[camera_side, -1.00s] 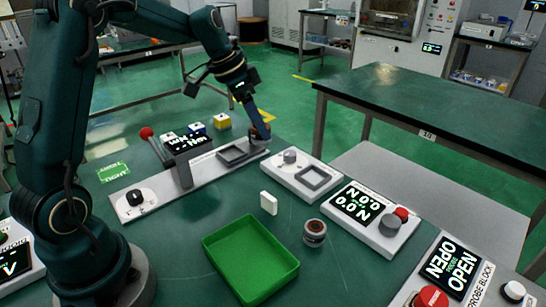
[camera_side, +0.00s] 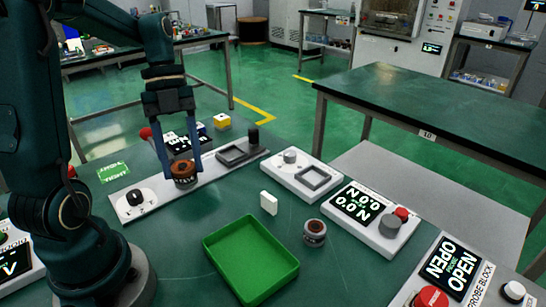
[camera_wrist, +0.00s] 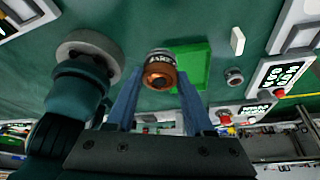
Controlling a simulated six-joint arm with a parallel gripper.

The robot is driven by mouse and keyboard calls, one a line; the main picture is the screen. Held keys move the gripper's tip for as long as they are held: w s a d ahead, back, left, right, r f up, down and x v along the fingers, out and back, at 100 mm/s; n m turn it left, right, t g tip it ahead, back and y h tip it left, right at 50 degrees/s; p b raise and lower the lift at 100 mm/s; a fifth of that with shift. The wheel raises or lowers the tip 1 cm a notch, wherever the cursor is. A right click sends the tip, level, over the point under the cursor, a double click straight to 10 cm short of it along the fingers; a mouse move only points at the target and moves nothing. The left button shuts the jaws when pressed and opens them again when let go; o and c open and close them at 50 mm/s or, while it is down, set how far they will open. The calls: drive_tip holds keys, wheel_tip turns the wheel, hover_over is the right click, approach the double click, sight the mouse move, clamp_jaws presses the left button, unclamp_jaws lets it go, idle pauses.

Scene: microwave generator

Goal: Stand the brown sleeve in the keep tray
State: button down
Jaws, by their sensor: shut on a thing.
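The brown sleeve (camera_side: 184,173) is a short ring with a brown top and a pale lettered band. My gripper (camera_side: 182,165) is shut on it, with one blue finger on each side. The sleeve looks upright and appears above the long white panel. In the wrist view the sleeve (camera_wrist: 160,75) sits between the fingertips, its brown open end facing the camera. The green tray (camera_side: 288,277), which I take for the keep tray, is empty on the bench, to the right and nearer in the side view. It also shows in the wrist view (camera_wrist: 197,58), partly behind the sleeve.
A grey ring-shaped part (camera_side: 315,233) stands right of the tray. A white block (camera_side: 268,203) stands behind the tray. A black post (camera_side: 253,139) rises at the panel's far end. Yellow (camera_side: 221,121) and other small blocks lie behind. Button and display boxes (camera_side: 370,218) line the right.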

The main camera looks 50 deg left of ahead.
drive_tip(key=shift+s+a+n, duration=0.15)
drive_tip(key=shift+a+n, duration=0.05)
drive_tip(key=shift+n, duration=0.1)
approach(241, 253)
drive_tip(key=shift+s+d+f, duration=0.1)
drive_tip(key=shift+s+d, duration=0.1)
drive_tip(key=shift+d, duration=0.2)
drive_tip(key=shift+s+d+f, duration=0.1)
drive_tip(key=shift+s+d, duration=0.1)
drive_tip(key=shift+d, duration=0.25)
drive_tip(key=shift+f, duration=2)
drive_tip(key=shift+c, duration=1.4)
unclamp_jaws()
drive_tip(key=shift+f, duration=0.1)
